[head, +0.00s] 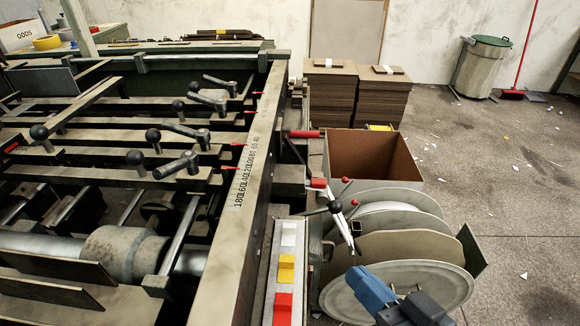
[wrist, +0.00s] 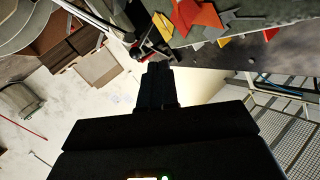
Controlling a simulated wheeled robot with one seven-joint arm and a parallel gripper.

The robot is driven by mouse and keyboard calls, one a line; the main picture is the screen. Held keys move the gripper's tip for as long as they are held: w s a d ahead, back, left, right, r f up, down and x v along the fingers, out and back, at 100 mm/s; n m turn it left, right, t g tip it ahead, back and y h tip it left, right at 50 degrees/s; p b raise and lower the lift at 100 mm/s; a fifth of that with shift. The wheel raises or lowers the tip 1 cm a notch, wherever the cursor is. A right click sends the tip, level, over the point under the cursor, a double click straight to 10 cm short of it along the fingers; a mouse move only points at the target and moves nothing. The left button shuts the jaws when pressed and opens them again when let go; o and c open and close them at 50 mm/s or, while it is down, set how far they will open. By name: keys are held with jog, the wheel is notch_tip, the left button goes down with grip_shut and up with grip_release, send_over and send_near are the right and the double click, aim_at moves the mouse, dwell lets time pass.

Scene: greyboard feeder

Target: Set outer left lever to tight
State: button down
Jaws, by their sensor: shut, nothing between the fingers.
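Several clamp levers with black ball knobs sit on the long bars of the machine in the head view: a far one (head: 222,84), one below it (head: 208,101), another (head: 187,132) and the nearest (head: 177,165). I cannot tell which is the outer left lever, nor read any tight mark. Part of my arm shows at the bottom right of the head view, away from these levers. In the wrist view my gripper (wrist: 158,72) is shut and empty, its dark fingers together. No clamp lever is clearly identifiable there.
A long rail with a printed scale (head: 245,185) runs between the levers and my arm. White reels (head: 400,280), a brown box (head: 370,155) and red-tipped handles (head: 304,134) stand to its right. White, yellow and red blocks (head: 286,270) line a panel.

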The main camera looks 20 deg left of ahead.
aim_at(173, 171)
jog(key=a+r+n+g+y+b, duration=0.1)
jog(key=a+r+n+g+y, duration=0.1)
jog(key=a+r+n+g, duration=0.3)
jog(key=w+a+r+n+g+y, duration=0.1)
jog(key=a+r+n+g, duration=0.3)
jog(key=r+n, duration=0.5)
notch_tip(173, 171, up, 2)
jog(key=g+y, duration=0.1)
jog(key=g, duration=0.1)
jog(key=shift+w+a+r+g+y+b, duration=0.15)
jog(key=shift+w+a+g+y+b, duration=0.15)
jog(key=shift+a+g+y+b, duration=0.1)
jog(key=a+f, duration=0.1)
jog(key=a, duration=0.3)
jog(key=a+p, duration=0.1)
jog(key=a, duration=0.4)
jog(key=a+f, duration=0.1)
jog(key=a, duration=0.3)
jog(key=shift+s+a+f+p, duration=0.25)
jog(key=shift+a+f+p, duration=0.05)
jog(key=shift+a, duration=0.1)
